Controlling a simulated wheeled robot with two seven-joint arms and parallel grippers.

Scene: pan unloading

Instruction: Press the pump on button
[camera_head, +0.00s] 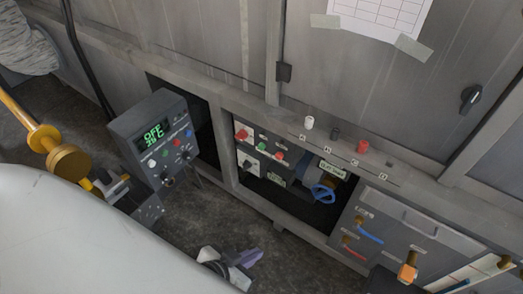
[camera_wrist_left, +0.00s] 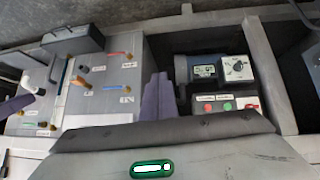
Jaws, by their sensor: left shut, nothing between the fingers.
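A control panel with a green button (camera_head: 262,147) between two red buttons (camera_head: 241,135) sits in a recess of the grey cabinet. The same green button shows in the left wrist view (camera_wrist_left: 228,106), with a red button (camera_wrist_left: 250,106) at its right. The small labels are unreadable, so I cannot tell which button is pump on. My left gripper (camera_head: 248,258) is shut and empty, with purple fingers, low in front of the cabinet and apart from the panel. Its fingers (camera_wrist_left: 158,97) also show in the left wrist view, pointing toward the recess. My right gripper is not in view.
A grey control box (camera_head: 150,135) with a green OFF display stands at the left. A grey box with coloured handles (camera_head: 369,238) stands at the right. The recess has frame edges around it.

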